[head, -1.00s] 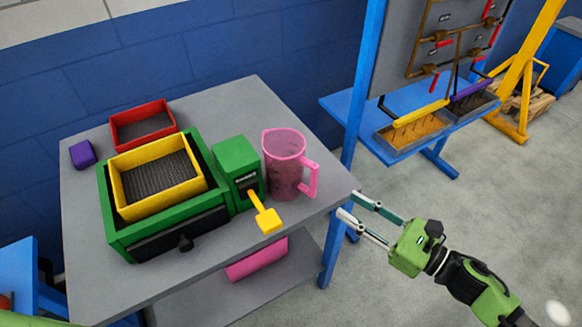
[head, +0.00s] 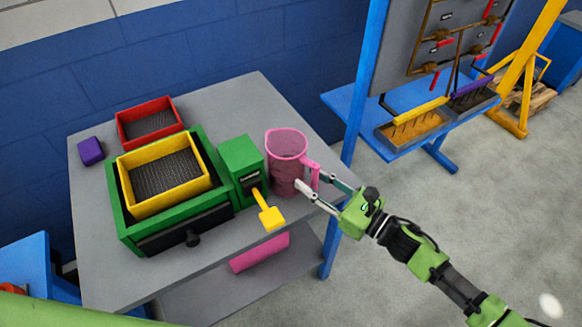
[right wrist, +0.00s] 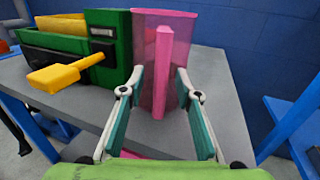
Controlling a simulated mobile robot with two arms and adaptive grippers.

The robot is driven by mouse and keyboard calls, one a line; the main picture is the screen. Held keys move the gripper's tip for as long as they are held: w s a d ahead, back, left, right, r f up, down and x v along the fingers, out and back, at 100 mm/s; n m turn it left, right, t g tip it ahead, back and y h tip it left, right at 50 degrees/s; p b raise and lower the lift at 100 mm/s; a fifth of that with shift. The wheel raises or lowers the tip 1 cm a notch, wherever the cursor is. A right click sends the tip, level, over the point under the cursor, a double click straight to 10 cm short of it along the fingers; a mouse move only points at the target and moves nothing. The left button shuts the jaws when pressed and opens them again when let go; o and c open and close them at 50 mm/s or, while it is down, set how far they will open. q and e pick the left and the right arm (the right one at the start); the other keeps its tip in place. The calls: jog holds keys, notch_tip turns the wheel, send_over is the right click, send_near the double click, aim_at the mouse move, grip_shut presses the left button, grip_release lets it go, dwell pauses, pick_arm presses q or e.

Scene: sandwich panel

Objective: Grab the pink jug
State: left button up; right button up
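The pink jug (head: 284,150) is translucent and stands upright near the right edge of the grey table, its handle (head: 315,174) facing my right arm. My right gripper (head: 309,180) is open at the handle. In the right wrist view the handle (right wrist: 162,75) shows between the two spread fingers (right wrist: 160,82), with a gap on each side. The jug body (right wrist: 146,50) is just beyond the fingertips. My left gripper is not in view.
A green box with a yellow lever (head: 270,217) stands close left of the jug. A yellow tray (head: 140,206) sits in a green drawer unit (head: 128,222). A red tray (head: 178,110) and purple block (head: 91,151) are behind. A pink object (head: 260,252) is on the lower shelf.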

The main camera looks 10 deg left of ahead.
grip_shut()
jog(key=shift+r, duration=0.25)
